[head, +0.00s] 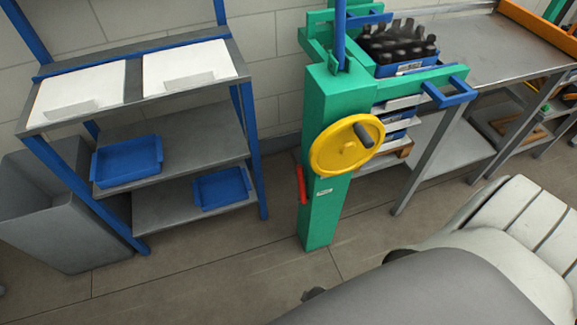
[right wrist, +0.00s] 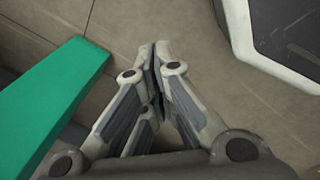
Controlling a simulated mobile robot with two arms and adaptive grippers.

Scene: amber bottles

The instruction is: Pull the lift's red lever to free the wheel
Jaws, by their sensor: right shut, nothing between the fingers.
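The green lift (head: 324,195) stands upright in the middle of the head view. Its red lever (head: 302,184) is on the left side of the column, low down. The yellow wheel (head: 347,145) with a dark handle is on the column's front, above and right of the lever. My right gripper (right wrist: 158,50) is shut and empty in the right wrist view, pointing over the floor. A green beam, likely the lift's column (right wrist: 60,100), lies to its left there, apart from the fingertips. The lever does not show in the wrist view. My left gripper is not in view.
A blue-framed shelf (head: 180,135) with blue trays (head: 128,160) stands left of the lift. A grey bin (head: 45,205) is at far left. A crate of dark bottles (head: 400,68) sits on the lift's arms. A metal table (head: 480,55) is behind right.

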